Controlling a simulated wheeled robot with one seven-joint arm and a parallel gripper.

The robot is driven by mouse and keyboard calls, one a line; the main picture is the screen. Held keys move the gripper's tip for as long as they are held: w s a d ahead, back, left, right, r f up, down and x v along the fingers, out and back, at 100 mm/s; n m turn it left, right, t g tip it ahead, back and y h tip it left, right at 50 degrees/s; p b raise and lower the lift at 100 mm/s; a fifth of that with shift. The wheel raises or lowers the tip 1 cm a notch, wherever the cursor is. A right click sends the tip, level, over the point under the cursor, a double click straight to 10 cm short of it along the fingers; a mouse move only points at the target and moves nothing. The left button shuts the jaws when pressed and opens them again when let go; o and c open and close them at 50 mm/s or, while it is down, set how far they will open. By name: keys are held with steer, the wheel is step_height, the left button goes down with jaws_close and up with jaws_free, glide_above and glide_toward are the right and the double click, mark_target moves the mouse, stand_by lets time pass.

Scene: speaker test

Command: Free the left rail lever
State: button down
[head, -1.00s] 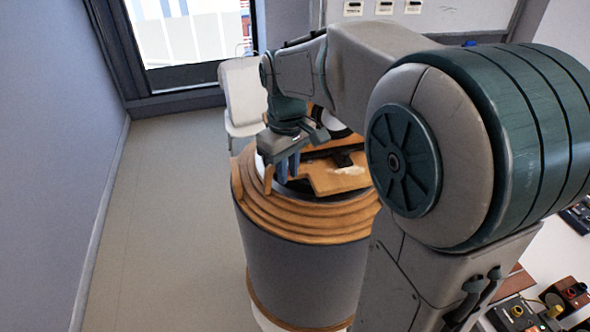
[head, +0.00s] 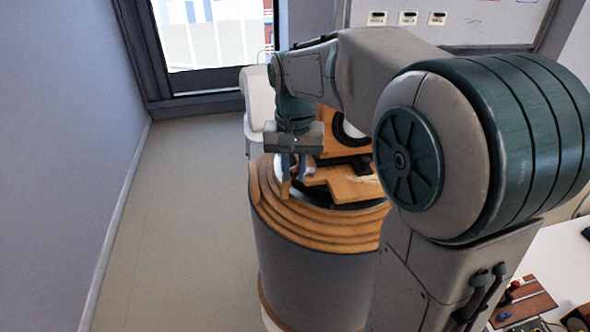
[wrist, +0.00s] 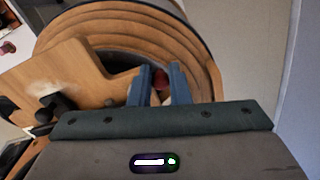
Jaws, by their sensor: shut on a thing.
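My gripper (head: 294,165) points down over the left part of the top of a round, drum-like stand. In the wrist view its two blue fingers are closed around a small dark red piece (wrist: 161,79), which looks like the knob of the left rail lever. Most of this piece is hidden between the fingers, and I cannot make out a rail or the lever's base. The fingers hide it in the head view too. A flat, notched wooden board (head: 350,187) lies on the stand to the right of the fingers; it also shows in the wrist view (wrist: 70,72).
The stand has a stepped wooden rim (head: 325,238) above a grey side. A black part (wrist: 58,103) sits on the board. A white chair (head: 259,98) stands behind. Open floor (head: 190,230) lies left, up to a wall. A white table is at the lower right.

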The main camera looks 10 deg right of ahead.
mark_target(294, 171)
steer(key=shift+w+d, duration=0.1)
steer(key=shift+w, duration=0.05)
stand_by(0.4)
steer(key=c, duration=1.5)
jaws_free()
steer(key=shift+o, duration=0.7)
steer(key=shift+w+d+f, duration=0.1)
steer(key=shift+w+f, duration=0.05)
steer(key=shift+w, duration=0.15)
steer(key=shift+s, duration=0.15)
step_height(294, 171, up, 14)
steer(key=shift+b, duration=0.4)
steer(key=s+d+f+n+t, duration=0.1)
steer(key=s+d+f+t, duration=0.1)
steer(key=s+f, duration=0.6)
steer(key=s+d+f+n+t, duration=0.1)
steer(key=s+f+n, duration=0.1)
steer(key=s+f, duration=0.6)
steer(key=shift+s+d+f+t, duration=0.35)
steer(key=shift+d+f+t, duration=0.05)
steer(key=shift+f, duration=0.15)
